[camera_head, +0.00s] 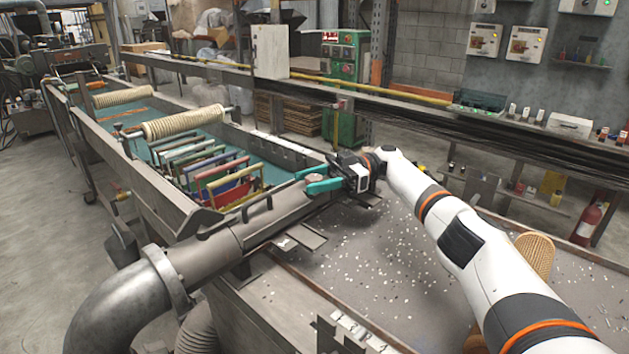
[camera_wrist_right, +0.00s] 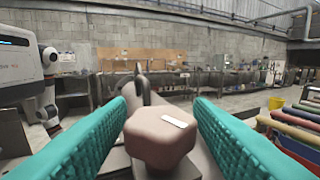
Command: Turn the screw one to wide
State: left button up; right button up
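The screw has a brownish, rounded polygonal head (camera_wrist_right: 160,138) with a short white mark on its top, to the right of its middle. It also shows small in the head view (camera_head: 316,177), on top of the end of the grey metal pipe (camera_head: 235,235). My right gripper (camera_head: 314,180) has two teal ribbed fingers, one on each side of the screw head. In the right wrist view the fingers (camera_wrist_right: 160,110) are apart, with the head between them. I cannot tell whether either finger touches it. My left gripper is not in view.
A long metal trough (camera_head: 170,195) left of the pipe holds several coloured frames (camera_head: 230,180) and cream rollers (camera_head: 184,122). A metal table (camera_head: 375,260) strewn with white bits lies under my right arm. A dark handle (camera_head: 257,207) stands on the pipe near the screw.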

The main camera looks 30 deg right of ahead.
aim_at(313, 177)
jog(key=shift+o, duration=0.2)
jog(key=shift+r, duration=0.15)
notch_tip(313, 177, up, 10)
jog(key=shift+f, duration=0.1)
dwell(0.4)
